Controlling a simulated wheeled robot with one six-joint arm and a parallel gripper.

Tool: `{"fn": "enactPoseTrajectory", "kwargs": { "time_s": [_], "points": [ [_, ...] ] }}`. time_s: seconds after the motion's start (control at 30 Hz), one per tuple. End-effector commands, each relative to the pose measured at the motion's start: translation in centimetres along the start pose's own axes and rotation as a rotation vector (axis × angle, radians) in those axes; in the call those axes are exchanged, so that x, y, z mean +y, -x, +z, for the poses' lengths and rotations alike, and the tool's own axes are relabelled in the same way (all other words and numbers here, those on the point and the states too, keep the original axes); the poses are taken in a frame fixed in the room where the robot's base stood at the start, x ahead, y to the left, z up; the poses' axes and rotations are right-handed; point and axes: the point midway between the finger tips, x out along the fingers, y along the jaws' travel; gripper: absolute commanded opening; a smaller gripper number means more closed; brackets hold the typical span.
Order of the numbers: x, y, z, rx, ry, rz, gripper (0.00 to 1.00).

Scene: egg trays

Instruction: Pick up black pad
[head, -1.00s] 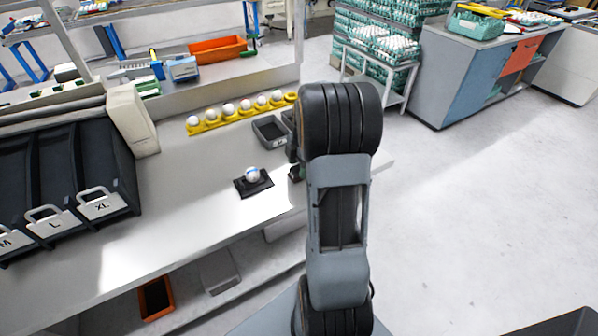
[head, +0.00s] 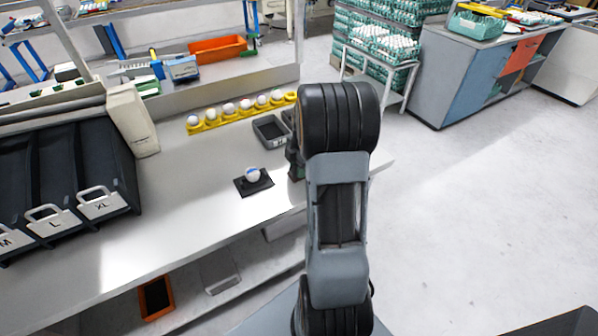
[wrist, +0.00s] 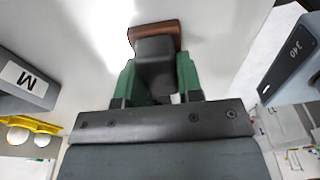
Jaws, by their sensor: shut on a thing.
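A flat black pad (head: 254,188) lies on the white worktop in the head view, with a white egg (head: 253,174) with a blue mark on it. My gripper (wrist: 157,76) has green fingers and is shut on a dark block with a brown end (wrist: 155,32). I cannot tell what this held block is. In the head view my gripper is mostly hidden behind my arm, right of the black pad and apart from it.
A yellow holder (head: 209,125) with several eggs and a small grey tray (head: 268,134) stand behind the pad. Dark bins marked M, L and XL (head: 112,203) stand at the left. The wrist view shows a dark box marked 340 (wrist: 290,58). The worktop left of the pad is clear.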

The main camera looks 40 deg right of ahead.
Motion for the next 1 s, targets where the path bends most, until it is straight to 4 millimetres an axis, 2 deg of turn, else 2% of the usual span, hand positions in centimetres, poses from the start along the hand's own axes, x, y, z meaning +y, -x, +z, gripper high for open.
{"fn": "enactPoseTrajectory", "kwargs": {
  "time_s": [0.33, 0.47, 0.57, 0.87, 1.0],
  "points": [
    [0.1, 0.6, -0.1, -0.001, 0.0, 0.002, 0.1],
    [0.1, 1.8, -0.2, -0.002, 0.0, 0.003, 0.1],
    [0.0, 3.5, -0.4, -0.002, 0.0, 0.004, 0.1],
    [-5.3, 9.4, -1.1, -0.003, -0.002, 0.006, 0.1],
    [-8.5, 10.5, -1.3, -0.002, -0.003, 0.005, 0.1]
  ]
}}
